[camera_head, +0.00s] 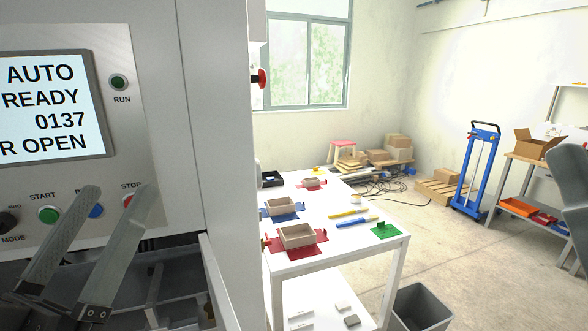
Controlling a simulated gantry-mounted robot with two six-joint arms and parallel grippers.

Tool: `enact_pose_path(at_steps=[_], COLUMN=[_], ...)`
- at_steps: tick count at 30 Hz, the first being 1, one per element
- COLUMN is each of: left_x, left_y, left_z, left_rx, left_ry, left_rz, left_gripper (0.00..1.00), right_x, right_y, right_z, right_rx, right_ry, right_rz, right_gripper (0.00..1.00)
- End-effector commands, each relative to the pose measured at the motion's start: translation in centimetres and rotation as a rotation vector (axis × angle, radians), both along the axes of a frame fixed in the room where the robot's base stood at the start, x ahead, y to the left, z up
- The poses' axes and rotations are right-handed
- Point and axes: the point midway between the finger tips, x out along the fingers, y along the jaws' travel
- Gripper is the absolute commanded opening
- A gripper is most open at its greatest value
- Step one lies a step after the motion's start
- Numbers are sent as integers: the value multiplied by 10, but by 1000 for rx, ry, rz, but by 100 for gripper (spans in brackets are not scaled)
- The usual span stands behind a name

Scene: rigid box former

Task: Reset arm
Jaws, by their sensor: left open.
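My left gripper (97,252) is at the lower left, in front of the machine's control panel (139,160). Its two long grey fingers stand apart with nothing between them. The fingertips overlap the view of the lower panel, near the green START button (48,214), the blue button (96,211) and the red STOP button (128,201); I cannot tell whether they touch it. The screen (48,110) reads AUTO, READY, 0137 and a cut-off line ending in "R OPEN". My right gripper is not in view.
A white table (350,253) right of the machine holds beige boxes (297,236) on coloured mats, yellow and blue tools, and a green piece (385,230). A grey bin (422,306) stands by it. A blue hand truck (476,170) and open floor lie beyond.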

Motion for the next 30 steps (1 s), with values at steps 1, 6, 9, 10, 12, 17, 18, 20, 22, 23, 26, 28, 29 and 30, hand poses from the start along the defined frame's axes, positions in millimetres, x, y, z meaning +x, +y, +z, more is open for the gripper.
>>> enact_pose_path(at_steps=[1, 6, 9, 10, 12, 17, 18, 20, 22, 23, 26, 28, 29, 30], left_x=[-32, -68, -67, -67, -67, -66, -66, -66, -66, -66, -66, -66, -66, -66], left_y=[-10, -8, -8, -8, -8, -8, -7, -7, -7, -7, -7, -7, -7, -7], left_z=[39, 153, 201, 216, 250, 327, 347, 375, 404, 414, 439, 447, 448, 449], left_rx=[64, 132, 131, 131, 130, 130, 130, 130, 130, 130, 130, 130, 130, 129], left_ry=[-118, -231, -229, -229, -228, -227, -227, -226, -226, -226, -225, -225, -225, -225], left_rz=[86, 236, 235, 235, 234, 233, 233, 233, 233, 233, 233, 233, 233, 232], left_gripper=[100, 100, 100, 100, 100, 100, 100, 100, 100, 100, 100, 100, 100, 100], right_x=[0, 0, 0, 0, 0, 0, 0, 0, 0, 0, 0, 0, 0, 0], right_y=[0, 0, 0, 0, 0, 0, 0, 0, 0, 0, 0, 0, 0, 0], right_z=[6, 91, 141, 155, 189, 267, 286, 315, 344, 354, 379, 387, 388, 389], right_rx=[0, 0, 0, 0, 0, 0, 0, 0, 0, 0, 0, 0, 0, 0], right_ry=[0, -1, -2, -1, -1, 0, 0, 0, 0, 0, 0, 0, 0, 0], right_rz=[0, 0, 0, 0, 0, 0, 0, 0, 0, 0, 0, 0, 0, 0], right_gripper=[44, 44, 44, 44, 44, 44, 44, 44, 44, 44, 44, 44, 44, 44])
